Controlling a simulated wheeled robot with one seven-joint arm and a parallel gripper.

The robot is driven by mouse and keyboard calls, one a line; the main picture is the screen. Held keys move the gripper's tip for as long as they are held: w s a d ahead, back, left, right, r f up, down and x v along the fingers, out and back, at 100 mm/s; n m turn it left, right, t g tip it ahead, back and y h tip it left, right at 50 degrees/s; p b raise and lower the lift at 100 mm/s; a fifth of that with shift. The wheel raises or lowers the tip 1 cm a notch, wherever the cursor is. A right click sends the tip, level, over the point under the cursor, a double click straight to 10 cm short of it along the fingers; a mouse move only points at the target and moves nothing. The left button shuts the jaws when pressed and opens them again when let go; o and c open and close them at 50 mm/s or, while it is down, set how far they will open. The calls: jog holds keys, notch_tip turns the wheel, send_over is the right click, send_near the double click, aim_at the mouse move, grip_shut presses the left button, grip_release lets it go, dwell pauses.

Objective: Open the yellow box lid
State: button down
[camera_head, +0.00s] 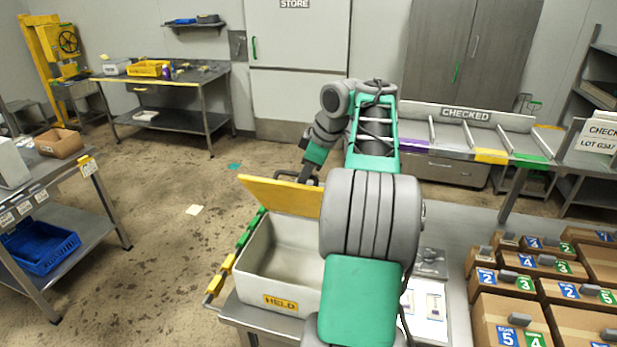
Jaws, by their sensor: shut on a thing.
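The light grey box (275,265) with a yellow HELD label stands on the bench in the lower middle. Its yellow lid (280,194) is tilted up at the far side, and the empty-looking interior shows. My arm reaches over the box from the front, hiding its right part and the lid's right end. My gripper (308,177) is at the lid's upper far edge, shut on the lid. Its fingertips are small and partly hidden behind the lid.
Several labelled brown cartons (510,318) crowd the bench at the right. A CHECKED rack (465,114) stands behind. A rail with green and yellow clips (243,235) runs along the box's left side. The floor at left is mostly open, before a side table (75,180).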

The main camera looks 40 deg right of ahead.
jog(key=shift+w+d+r, duration=0.25)
jog(key=shift+w+d, duration=0.25)
jog(key=shift+d, duration=0.3)
jog(key=shift+w+d+r, duration=0.2)
jog(key=shift+w+d, duration=0.3)
jog(key=shift+d, duration=0.25)
